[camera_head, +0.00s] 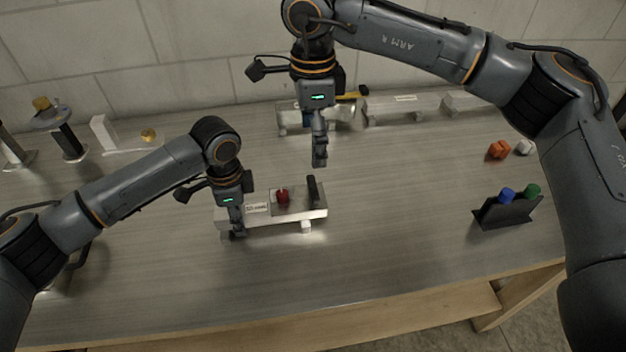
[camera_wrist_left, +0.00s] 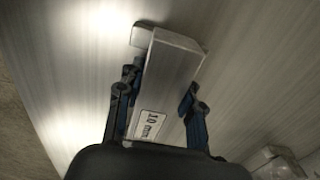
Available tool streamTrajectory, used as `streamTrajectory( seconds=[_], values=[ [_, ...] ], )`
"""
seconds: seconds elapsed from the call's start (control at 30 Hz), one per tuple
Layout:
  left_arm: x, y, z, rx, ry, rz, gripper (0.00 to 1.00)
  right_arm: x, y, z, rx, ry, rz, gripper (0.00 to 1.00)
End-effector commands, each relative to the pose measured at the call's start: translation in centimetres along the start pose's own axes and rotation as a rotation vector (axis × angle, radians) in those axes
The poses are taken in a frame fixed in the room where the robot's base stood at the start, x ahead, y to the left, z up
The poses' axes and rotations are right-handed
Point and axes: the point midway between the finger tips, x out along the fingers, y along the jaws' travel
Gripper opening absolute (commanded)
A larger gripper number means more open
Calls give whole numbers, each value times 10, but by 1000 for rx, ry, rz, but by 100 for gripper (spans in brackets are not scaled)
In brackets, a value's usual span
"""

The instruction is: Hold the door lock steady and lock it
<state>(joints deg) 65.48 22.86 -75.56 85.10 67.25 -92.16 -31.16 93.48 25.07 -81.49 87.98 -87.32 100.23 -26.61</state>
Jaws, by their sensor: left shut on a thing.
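The door lock (camera_head: 262,219) is a pale aluminium bar lying on the workbench, with a flat plate on top, a red knob (camera_head: 282,196) and an upright black lever (camera_head: 313,192) at its right end. My left gripper (camera_head: 238,232) is shut on the left end of the bar. In the left wrist view its fingers (camera_wrist_left: 158,100) stand on both sides of the bar (camera_wrist_left: 168,75), beside a "10 mm" label. My right gripper (camera_head: 320,163) hangs above and behind the lever, clear of the lock. Its fingers are seen edge-on, so their opening is unclear.
Other aluminium pieces (camera_head: 400,107) stand along the back wall. An orange block (camera_head: 498,150) and a white one (camera_head: 524,147) lie at the right. A dark holder (camera_head: 505,214) with blue and green knobs stands at the right front. The bench front is clear.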

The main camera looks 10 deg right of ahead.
Motion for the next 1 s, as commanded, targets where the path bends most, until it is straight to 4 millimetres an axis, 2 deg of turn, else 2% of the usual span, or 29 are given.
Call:
streamTrajectory(
  seconds=[0.4,0.53,0.7,1.0],
  values=[
    [0,0,1,-2,-3,-1,0,78,1,0,0,-2,5,91],
    [0,0,1,-2,-3,-1,0,98,1,1,1,-2,4,91],
    [0,0,1,-3,-3,-1,0,112,1,1,1,-4,2,91],
    [0,0,1,-3,-3,-1,0,115,0,1,1,-4,1,91]
  ],
)
